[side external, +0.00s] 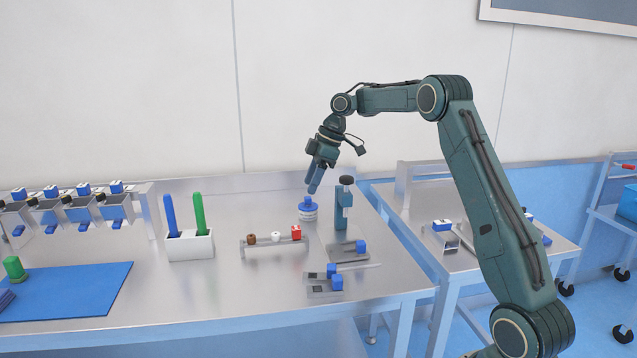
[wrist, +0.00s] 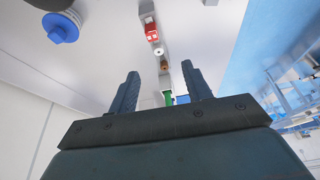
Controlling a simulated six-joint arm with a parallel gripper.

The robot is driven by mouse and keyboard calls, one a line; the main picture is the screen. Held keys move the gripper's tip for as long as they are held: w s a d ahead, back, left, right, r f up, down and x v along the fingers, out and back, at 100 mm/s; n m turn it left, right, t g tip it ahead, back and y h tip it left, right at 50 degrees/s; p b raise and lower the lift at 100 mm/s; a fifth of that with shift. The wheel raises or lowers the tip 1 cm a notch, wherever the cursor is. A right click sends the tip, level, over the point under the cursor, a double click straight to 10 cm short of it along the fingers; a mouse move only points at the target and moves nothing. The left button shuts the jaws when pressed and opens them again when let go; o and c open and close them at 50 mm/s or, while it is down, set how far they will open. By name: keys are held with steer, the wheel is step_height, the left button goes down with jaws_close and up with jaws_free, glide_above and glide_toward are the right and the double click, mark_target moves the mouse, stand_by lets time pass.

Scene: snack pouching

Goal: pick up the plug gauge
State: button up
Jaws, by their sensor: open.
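No label marks the plug gauge, and I cannot tell for sure which item it is. A low grey rack (side external: 275,247) holds a brown-topped piece (side external: 251,239), a white-topped piece (side external: 276,237) and a red block-topped piece (side external: 296,232). In the wrist view the red (wrist: 151,32), white (wrist: 158,51) and brown (wrist: 164,66) pieces line up beyond the fingers. My gripper (side external: 314,188) is open and empty, raised above the table and pointing down. It also shows in the wrist view (wrist: 160,69). A blue-topped white round item (side external: 308,208) appears just below the fingertips in the side view.
A blue-grey stand with a black knob (side external: 344,204) rises close right of the gripper. A white holder (side external: 190,246) carries upright blue and green handles. Small grey fixtures with blue blocks (side external: 324,287) lie in front. Bins and a blue mat (side external: 75,292) are at left.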

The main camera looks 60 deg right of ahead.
steer(key=shift+w+d+f, duration=0.25)
steer(key=shift+d+f, duration=0.8)
steer(key=shift+d, duration=0.05)
glide_toward(298, 227)
steer(key=shift+x, duration=2.5)
steer(key=shift+w, duration=0.1)
steer(key=shift+x, duration=2.55)
steer(key=shift+a, duration=0.1)
steer(key=c, duration=1.1)
steer(key=shift+o, duration=0.2)
